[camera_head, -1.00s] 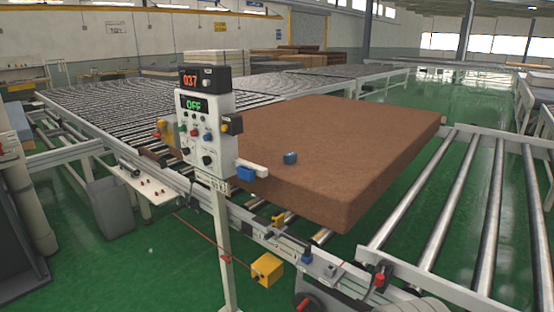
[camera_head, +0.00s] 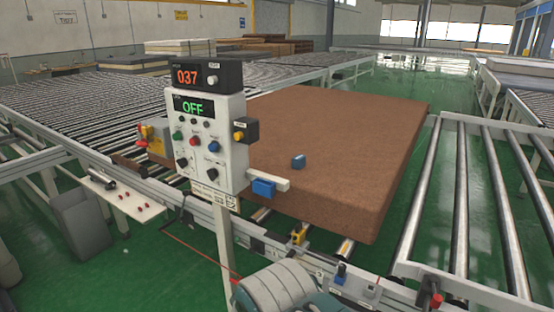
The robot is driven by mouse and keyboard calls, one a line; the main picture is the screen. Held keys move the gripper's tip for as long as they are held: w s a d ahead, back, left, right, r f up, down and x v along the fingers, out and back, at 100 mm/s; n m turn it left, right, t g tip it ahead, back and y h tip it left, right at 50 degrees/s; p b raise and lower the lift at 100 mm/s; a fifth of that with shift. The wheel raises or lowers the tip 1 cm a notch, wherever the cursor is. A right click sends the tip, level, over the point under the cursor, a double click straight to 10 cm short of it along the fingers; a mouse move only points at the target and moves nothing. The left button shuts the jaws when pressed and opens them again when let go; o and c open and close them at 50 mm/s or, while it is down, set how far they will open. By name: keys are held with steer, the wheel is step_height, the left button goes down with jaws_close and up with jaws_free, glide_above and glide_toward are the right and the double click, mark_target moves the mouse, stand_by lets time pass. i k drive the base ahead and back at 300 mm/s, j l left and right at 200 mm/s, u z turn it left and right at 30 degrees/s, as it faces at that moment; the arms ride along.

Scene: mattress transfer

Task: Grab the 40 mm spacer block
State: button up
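A small blue block (camera_head: 298,161) lies on top of the brown mattress (camera_head: 340,150), near its left part. Another blue block (camera_head: 263,188) sits at the lower right of the control panel, by a pale bar (camera_head: 270,182). No size marking is readable on either, so I cannot tell which is the 40 mm spacer block. A rounded grey part of my own arm (camera_head: 275,288) shows at the bottom centre. My gripper's fingers are not in view.
The control panel (camera_head: 205,145) stands on a post before the mattress, its displays reading 037 and OFF. Roller conveyors (camera_head: 458,200) lie at right and behind. A grey bin (camera_head: 80,222) and white shelf (camera_head: 120,198) stand left. Green floor (camera_head: 150,275) shows in front.

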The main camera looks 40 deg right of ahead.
mark_target(299, 161)
steer(key=i+z, duration=0.35)
steer(key=i+j+z, duration=0.15)
steer(key=i+z, duration=0.25)
steer(key=i+l+z, duration=0.1)
steer(key=i+z, duration=0.65)
steer(key=i, duration=0.15)
